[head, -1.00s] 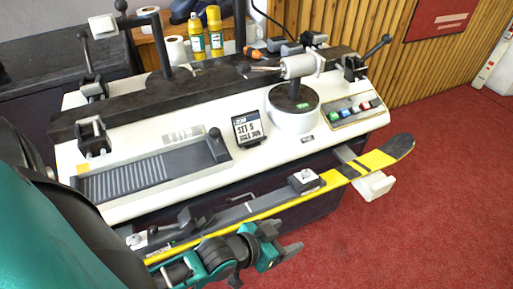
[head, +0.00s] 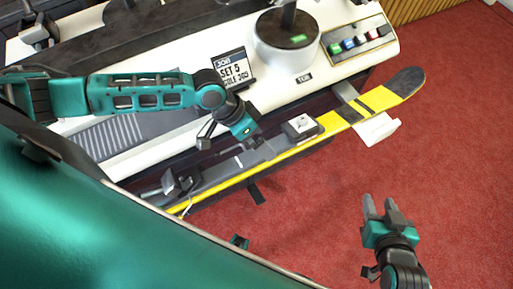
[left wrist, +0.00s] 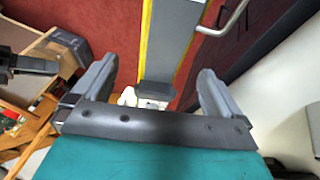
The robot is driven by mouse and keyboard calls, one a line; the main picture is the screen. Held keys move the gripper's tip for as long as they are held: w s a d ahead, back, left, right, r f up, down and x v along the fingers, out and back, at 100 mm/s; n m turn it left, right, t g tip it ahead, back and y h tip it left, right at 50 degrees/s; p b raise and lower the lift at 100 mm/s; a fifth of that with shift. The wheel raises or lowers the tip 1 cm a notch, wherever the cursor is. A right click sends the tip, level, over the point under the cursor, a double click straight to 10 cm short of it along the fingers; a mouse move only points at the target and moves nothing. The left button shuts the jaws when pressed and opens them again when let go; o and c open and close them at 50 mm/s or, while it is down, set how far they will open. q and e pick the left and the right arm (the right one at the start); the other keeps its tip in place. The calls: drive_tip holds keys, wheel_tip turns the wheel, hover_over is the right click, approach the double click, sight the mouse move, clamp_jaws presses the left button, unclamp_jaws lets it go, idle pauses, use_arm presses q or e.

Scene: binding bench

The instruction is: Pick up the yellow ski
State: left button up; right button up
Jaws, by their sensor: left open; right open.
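The yellow ski (head: 330,122) lies along the front of the bench, with a black tip at right and a grey strip along its middle. It also shows in the left wrist view (left wrist: 176,38), running away between my fingers. My left gripper (head: 258,145) is open just above the ski's middle part in the head view. In the left wrist view its fingers (left wrist: 158,70) stand apart on either side of the ski, with no clear contact. My right gripper (head: 378,206) is open and empty over the red floor, to the right of the ski.
The white bench (head: 130,140) stands behind the ski. A "SET 5" sign (head: 231,68), a round grey drum (head: 287,42) and a button panel (head: 355,42) are on it. The red floor (head: 460,170) is clear at right.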

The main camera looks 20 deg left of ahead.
use_arm(q)
drive_tip(key=x, duration=0.4)
drive_tip(key=shift+d+f+b, duration=0.15)
drive_tip(key=shift+f+b, duration=0.1)
drive_tip(key=shift+b, duration=0.05)
drive_tip(key=x, duration=0.3)
drive_tip(key=b+x, duration=0.1)
drive_tip(key=x, duration=0.1)
drive_tip(key=shift+w, duration=0.3)
drive_tip(key=c, duration=1.2)
drive_tip(key=shift+w+r, duration=0.1)
drive_tip(key=shift+r, duration=0.05)
